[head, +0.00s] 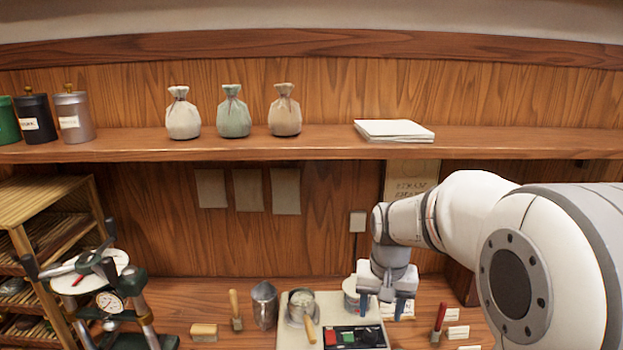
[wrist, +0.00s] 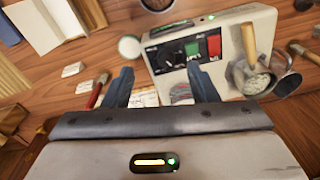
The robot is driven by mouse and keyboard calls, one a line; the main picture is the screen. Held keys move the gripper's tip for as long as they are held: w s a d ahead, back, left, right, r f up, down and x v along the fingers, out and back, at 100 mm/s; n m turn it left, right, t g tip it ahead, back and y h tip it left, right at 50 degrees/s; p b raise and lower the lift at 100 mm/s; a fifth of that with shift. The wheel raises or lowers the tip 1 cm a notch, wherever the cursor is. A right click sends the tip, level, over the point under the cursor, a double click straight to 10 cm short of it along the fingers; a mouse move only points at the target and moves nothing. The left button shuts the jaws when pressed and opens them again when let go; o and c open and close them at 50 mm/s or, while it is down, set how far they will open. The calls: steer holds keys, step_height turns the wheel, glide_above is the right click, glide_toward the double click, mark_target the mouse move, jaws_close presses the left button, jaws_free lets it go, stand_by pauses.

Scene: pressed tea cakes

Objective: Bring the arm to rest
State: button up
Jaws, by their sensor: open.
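My arm (head: 470,215) reaches in from the right in the head view. My gripper (head: 387,305) hangs fingers-down above the right part of the workbench. In the wrist view its two blue fingers (wrist: 163,88) are spread apart with nothing between them. Beyond the fingers is a cream machine (wrist: 225,35) with a dark panel and green and red buttons; it also shows in the head view (head: 290,335). A pale tub (head: 351,296) stands behind the gripper and is partly hidden by it.
A press (head: 108,300) and a slatted rack (head: 62,195) stand at the left. A shelf (head: 330,147) with cloth bags (head: 233,112) and paper (head: 394,131) runs above.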

steer(key=s+r+n+t, duration=0.2)
steer(key=s+r, duration=0.1)
steer(key=s, duration=1.4)
steer(key=shift+s+r, duration=0.15)
steer(key=shift+s, duration=0.05)
